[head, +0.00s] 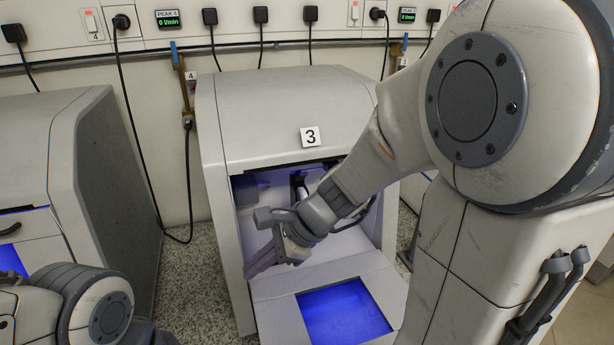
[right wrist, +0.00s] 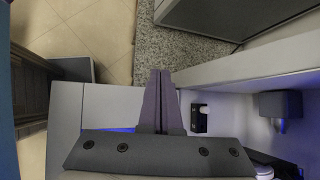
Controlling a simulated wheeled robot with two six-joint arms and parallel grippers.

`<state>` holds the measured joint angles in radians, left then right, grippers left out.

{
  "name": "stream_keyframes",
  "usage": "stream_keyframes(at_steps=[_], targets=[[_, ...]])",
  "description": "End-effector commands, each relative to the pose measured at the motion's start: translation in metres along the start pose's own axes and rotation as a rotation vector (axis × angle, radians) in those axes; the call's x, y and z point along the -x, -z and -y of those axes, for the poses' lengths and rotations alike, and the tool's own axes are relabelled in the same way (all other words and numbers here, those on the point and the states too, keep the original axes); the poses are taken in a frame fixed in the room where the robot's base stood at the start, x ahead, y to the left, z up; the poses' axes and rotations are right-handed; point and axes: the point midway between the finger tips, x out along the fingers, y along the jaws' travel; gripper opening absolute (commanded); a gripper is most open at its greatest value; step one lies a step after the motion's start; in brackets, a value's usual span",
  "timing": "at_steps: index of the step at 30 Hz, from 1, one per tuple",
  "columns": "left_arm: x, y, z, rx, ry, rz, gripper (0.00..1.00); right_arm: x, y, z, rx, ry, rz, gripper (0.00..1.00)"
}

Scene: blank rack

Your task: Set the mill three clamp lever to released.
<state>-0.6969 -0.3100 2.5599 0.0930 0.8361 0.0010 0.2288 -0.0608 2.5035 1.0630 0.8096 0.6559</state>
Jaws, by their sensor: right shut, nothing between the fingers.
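Mill three (head: 290,110) is a light grey cabinet with a "3" plate and an open, blue-lit front bay. My right gripper (head: 252,268) is at the left side of the bay opening, its fingers pointing left and down. In the right wrist view its two fingers (right wrist: 160,75) lie together, shut and empty. In the head view my arm hides part of the bay. My left gripper is not in view.
A similar machine (head: 85,150) stands to the left. A black cable (head: 150,190) hangs in the gap between the two machines. A blue-lit panel (head: 345,312) lies below the bay. Speckled counter (head: 195,270) shows in the gap.

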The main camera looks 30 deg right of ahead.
Motion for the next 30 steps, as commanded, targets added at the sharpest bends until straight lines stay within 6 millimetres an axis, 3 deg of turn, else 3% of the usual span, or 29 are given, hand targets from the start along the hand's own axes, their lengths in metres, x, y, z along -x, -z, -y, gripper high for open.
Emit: stream_keyframes(at_steps=[1,3,6,10,15,20,30], targets=[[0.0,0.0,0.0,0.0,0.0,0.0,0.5,0.012,0.022,0.025,-0.216,0.104,0.016,0.0],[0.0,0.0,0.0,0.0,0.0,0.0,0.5,0.033,0.052,0.057,-0.503,0.249,0.058,0.0],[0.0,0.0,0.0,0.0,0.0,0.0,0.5,0.068,0.101,0.089,-0.862,0.447,0.134,0.0],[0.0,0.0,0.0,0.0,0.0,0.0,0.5,0.11,0.154,0.109,-1.192,0.648,0.235,0.0],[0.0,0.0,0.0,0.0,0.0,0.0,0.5,0.138,0.189,0.114,-1.383,0.776,0.312,0.0],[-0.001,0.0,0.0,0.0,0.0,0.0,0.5,0.132,0.195,0.122,-1.402,0.787,0.322,0.0],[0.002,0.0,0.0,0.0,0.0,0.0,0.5,0.082,0.21,0.167,-1.4,0.78,0.318,0.0]])
